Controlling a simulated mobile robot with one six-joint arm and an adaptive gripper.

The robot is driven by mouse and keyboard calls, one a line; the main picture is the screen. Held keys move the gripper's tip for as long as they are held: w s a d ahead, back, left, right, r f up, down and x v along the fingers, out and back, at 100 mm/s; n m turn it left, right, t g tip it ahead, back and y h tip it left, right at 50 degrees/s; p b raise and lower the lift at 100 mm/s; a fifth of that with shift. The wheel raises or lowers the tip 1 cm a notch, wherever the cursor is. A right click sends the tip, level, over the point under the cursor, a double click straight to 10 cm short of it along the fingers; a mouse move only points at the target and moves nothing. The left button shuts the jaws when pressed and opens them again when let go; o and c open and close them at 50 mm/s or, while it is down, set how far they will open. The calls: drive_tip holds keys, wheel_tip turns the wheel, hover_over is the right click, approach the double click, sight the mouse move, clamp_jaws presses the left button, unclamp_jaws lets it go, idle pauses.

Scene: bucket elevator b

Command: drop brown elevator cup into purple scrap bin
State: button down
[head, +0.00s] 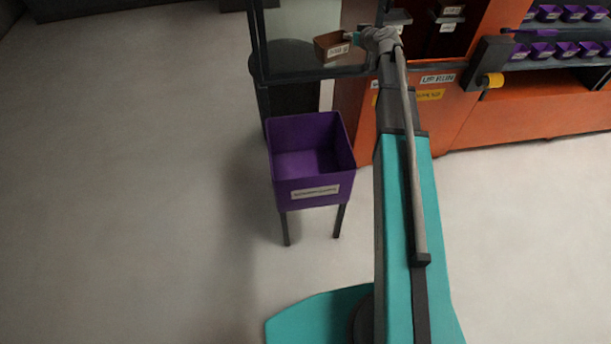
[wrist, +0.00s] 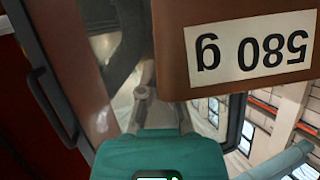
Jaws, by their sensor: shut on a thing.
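The brown elevator cup (head: 326,42) is up near the top middle of the head view, with a white weight label on its front. In the wrist view the cup (wrist: 180,60) fills the top right, and its label reads "580 g" upside down. My gripper (head: 352,38) is shut on the cup from its right side and holds it off the floor. The purple scrap bin (head: 318,181) stands on legs, open at the top, with a white label on its front. In the head view the cup appears above and beyond the bin. The bin's visible inside looks empty.
A dark-framed glass panel (head: 306,76) stands behind the bin, close to the cup. The orange machine (head: 530,118) is at the right, with a yellow roller (head: 492,80) and several purple cups (head: 565,49) on shelves. Grey floor (head: 130,180) is clear at left.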

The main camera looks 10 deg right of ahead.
drive_tip(key=s+a+f+n+y+b, duration=0.1)
drive_tip(key=a+f+b, duration=0.1)
drive_tip(key=f+b, duration=0.8)
drive_tip(key=s+a+f+n+g+y+b, duration=0.1)
drive_tip(key=a+f+b, duration=0.2)
drive_tip(key=f+b, duration=0.7)
drive_tip(key=s+a+f+n+y+b, duration=0.1)
drive_tip(key=s+a+f+b, duration=0.1)
drive_tip(key=f+b, duration=0.9)
drive_tip(key=shift+a+g, duration=0.3)
drive_tip(key=shift+f, duration=0.15)
drive_tip(key=shift+f+b, duration=2.8)
drive_tip(key=shift+b, duration=0.1)
drive_tip(key=c, duration=0.7)
unclamp_jaws()
drive_tip(key=shift+s, duration=0.1)
